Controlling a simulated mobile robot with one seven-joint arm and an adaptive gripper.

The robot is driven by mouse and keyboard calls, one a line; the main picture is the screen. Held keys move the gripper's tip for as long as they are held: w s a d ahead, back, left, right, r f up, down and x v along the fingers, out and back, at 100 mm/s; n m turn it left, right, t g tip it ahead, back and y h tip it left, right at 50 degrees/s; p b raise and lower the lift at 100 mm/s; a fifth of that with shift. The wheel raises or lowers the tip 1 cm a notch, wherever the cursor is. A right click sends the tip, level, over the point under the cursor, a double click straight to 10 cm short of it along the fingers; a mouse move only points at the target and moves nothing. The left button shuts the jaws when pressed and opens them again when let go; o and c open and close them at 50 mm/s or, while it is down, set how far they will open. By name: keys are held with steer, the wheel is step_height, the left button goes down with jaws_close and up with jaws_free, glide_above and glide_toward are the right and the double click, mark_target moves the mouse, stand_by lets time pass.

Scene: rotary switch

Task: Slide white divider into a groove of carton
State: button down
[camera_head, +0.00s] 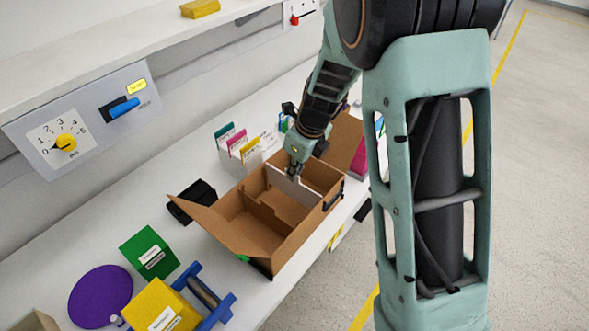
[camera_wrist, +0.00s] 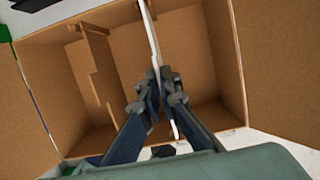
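The open brown carton (camera_head: 292,246) stands on the bench with its flaps folded out. The white divider (camera_head: 291,187) spans the carton crosswise, upright, its lower part inside and its top edge near rim level. Whether its edges sit in grooves cannot be told. My gripper (camera_head: 293,172) is over the carton, pinching the divider's top edge. In the wrist view my gripper's fingers (camera_wrist: 160,84) close on both sides of the thin white divider (camera_wrist: 151,38). A brown cardboard partition (camera_wrist: 98,62) stands to its left inside the carton. The divider's lower edge is hidden.
File cards in a white holder (camera_head: 240,152) stand behind the carton. A black object (camera_head: 192,202) is close to its left flap. Green (camera_head: 148,254) and yellow (camera_head: 162,308) blocks, a purple disc (camera_head: 100,296) and a blue frame (camera_head: 206,296) lie at front left.

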steer(key=shift+f+b, duration=0.7)
steer(key=shift+f, duration=0.7)
steer(key=c, duration=2.1)
jaws_free()
step_height(320, 180, up, 8)
steer(key=p, duration=0.8)
